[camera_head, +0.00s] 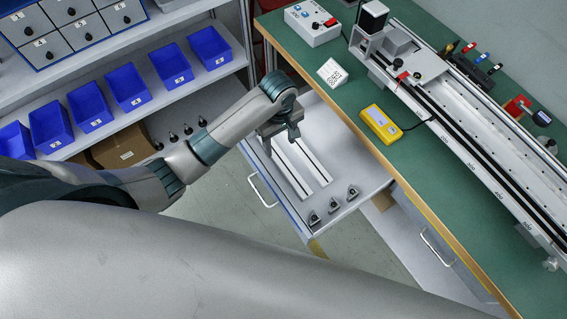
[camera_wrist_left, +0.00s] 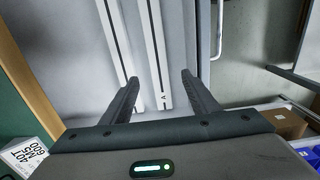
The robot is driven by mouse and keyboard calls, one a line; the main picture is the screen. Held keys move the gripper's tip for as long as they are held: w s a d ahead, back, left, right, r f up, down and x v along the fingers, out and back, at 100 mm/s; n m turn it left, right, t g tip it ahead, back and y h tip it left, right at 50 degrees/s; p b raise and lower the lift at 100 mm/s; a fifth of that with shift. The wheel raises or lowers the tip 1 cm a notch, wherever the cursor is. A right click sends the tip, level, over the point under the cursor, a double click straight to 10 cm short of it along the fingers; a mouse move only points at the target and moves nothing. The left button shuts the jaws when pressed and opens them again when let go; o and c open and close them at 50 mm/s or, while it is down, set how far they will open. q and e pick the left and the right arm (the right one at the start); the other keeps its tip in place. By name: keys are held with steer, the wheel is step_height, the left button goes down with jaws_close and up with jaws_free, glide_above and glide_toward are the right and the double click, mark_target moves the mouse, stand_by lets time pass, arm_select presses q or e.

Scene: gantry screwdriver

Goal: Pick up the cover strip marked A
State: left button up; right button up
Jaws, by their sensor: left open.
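The cover strip marked A (camera_wrist_left: 153,45) is a long white strip with a dark line, lying in the open drawer. Its letter A shows near its lower end in the left wrist view. In the head view it seems to be the strip nearer the drawer handle (camera_head: 291,177). A second similar strip (camera_wrist_left: 115,40) lies beside it, close to my left fingertip in the picture. My left gripper (camera_wrist_left: 160,77) is open and empty, with strip A between its fingers in the picture. In the head view this gripper (camera_head: 281,142) is over the strips' far end. The height gap is unclear.
The drawer (camera_head: 362,180) also holds several small dark-and-grey parts (camera_head: 333,205) near its front corner. The green workbench (camera_head: 360,85) overhangs beside it, with a yellow device (camera_head: 380,124) and a long rail unit (camera_head: 470,120). Blue bins (camera_head: 127,88) stand on shelves at left.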

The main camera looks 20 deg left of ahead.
arm_select(q)
glide_above(282, 161)
steer(key=shift+a+f, duration=0.15)
steer(key=shift+f, duration=1.2)
steer(key=shift+a+f, duration=0.15)
steer(key=shift+f, duration=1.15)
steer(key=shift+f, duration=0.1)
steer(key=shift+d+f+p, duration=0.15)
steer(key=shift+f+p, duration=0.2)
steer(key=shift+f, duration=0.9)
steer(key=shift+d+f+p, duration=0.15)
steer(key=shift+f+p, duration=0.15)
steer(key=shift+f, duration=0.9)
steer(key=c, duration=1.2)
